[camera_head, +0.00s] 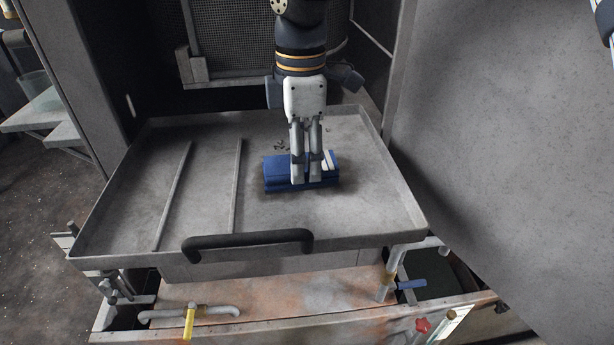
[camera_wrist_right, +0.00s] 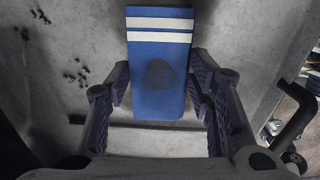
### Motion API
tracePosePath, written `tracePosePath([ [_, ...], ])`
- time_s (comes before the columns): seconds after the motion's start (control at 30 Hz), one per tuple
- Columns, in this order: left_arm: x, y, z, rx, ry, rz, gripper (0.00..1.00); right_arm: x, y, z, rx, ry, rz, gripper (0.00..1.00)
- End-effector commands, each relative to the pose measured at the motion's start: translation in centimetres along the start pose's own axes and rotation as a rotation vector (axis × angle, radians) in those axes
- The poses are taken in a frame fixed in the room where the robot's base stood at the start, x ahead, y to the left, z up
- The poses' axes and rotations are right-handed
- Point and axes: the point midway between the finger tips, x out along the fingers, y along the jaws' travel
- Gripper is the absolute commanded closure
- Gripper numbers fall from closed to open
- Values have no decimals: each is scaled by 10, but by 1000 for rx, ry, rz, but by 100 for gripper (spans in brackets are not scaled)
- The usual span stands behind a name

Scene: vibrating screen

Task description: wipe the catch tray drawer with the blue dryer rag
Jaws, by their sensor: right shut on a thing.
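The catch tray drawer (camera_head: 205,205) is a shallow grey metal tray, pulled out, with two raised bars across its left part and a black handle (camera_head: 248,243) on its front edge. The blue dryer rag (camera_head: 276,172) is a folded block with white stripes, lying on the tray floor right of the bars. My right gripper (camera_head: 307,172) points down and is shut on the rag. In the right wrist view the rag (camera_wrist_right: 160,95) sits between the two fingers, with a dark patch on it. Dark specks (camera_wrist_right: 76,74) lie on the tray beside it. My left gripper is not in view.
A large grey panel (camera_head: 510,130) slopes along the right. A dark mesh housing (camera_head: 235,40) stands behind the tray. Below the front edge are pipes, a yellow valve handle (camera_head: 189,322) and a red knob (camera_head: 423,325). The left and front tray floor is clear.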

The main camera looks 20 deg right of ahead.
Motion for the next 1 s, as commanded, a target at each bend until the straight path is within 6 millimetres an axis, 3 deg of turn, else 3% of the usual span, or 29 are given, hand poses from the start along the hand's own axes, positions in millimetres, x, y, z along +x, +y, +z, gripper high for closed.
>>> tracePosePath([
  [0.73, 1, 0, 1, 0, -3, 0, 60, 1, -4, 61, 1, 2, 0, 78],
  [0.87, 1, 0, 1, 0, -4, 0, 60, 2, -4, 59, -1, 0, 0, 78],
  [1.0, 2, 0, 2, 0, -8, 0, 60, 3, -3, 43, -3, -1, -1, 78],
])
